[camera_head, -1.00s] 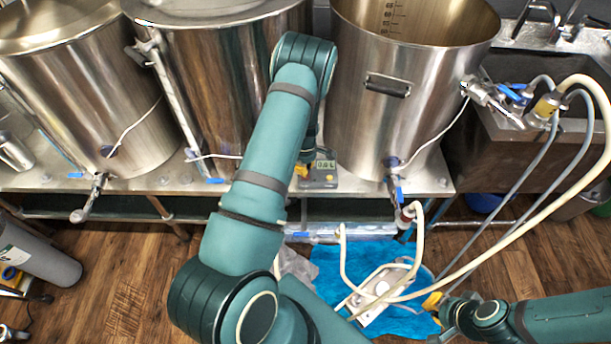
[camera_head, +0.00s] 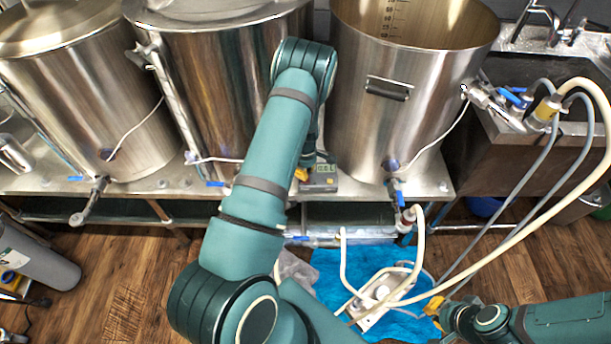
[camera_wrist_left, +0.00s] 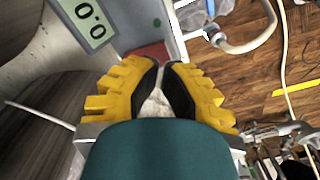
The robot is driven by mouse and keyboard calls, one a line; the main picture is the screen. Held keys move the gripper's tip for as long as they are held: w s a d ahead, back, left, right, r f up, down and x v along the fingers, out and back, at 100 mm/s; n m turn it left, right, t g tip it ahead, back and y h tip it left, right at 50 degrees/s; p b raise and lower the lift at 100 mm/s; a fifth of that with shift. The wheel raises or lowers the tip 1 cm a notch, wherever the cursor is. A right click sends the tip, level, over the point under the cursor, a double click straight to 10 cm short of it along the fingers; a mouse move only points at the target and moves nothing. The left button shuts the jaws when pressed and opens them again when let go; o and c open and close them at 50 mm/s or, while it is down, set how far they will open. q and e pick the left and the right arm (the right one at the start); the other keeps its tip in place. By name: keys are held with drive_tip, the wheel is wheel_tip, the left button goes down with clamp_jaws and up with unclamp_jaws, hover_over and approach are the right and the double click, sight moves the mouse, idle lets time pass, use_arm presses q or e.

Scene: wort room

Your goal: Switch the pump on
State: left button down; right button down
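A grey control box (camera_head: 323,186) with a digital display stands at the front edge of the steel bench. The left wrist view shows its display (camera_wrist_left: 90,20), a green button (camera_wrist_left: 157,22) and a red button (camera_wrist_left: 150,50). My left gripper (camera_wrist_left: 163,66) has its yellow fingertips close together, just by the red button; I cannot tell if they touch the box. In the head view my left gripper (camera_head: 301,175) is mostly behind the arm. A pale unit with hoses, which looks like the pump (camera_head: 378,291), lies on a blue cloth. My right gripper (camera_head: 434,305) is beside the cloth, its fingers unclear.
Steel kettles stand on the bench (camera_head: 437,184) behind the box, the right one (camera_head: 418,120) open. Cream hoses (camera_head: 510,235) run from the valves at the right down to the floor. A sink (camera_head: 545,75) is at the far right.

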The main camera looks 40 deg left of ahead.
use_arm(q)
drive_tip(key=shift+f, duration=0.65)
drive_tip(key=shift+f, duration=0.35)
drive_tip(key=shift+f+b, duration=0.3)
drive_tip(key=shift+f, duration=0.4)
drive_tip(key=shift+r+p, duration=2.05)
drive_tip(key=shift+r, duration=1)
drive_tip(key=c, duration=1.7)
unclamp_jaws()
clamp_jaws()
